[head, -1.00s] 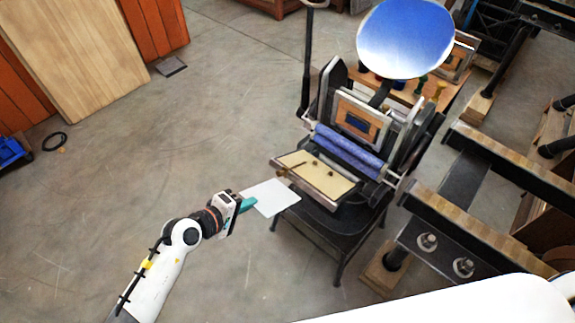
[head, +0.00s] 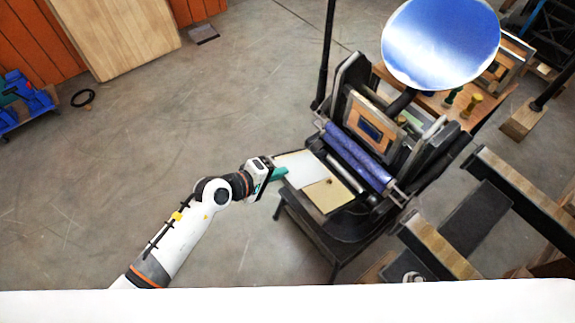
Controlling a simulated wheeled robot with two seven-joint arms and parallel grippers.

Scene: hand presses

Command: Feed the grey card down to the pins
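The pale grey card (head: 300,168) is held by its near left edge in my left gripper (head: 277,174), whose teal fingers are shut on it. The card lies over or just above the left part of the tan platen (head: 328,196) of the hand press (head: 365,150). I cannot tell whether it touches the platen. One small dark pin (head: 329,182) shows on the platen near the card's right edge; any other pin is hidden. My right gripper is not in view.
Blue ink rollers (head: 358,158) lie just behind the platen, below the framed type form (head: 371,127). A round blue ink disc (head: 440,42) rises above the press. Dark rails with wooden tops (head: 515,190) stand at the right. Open floor lies at the left.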

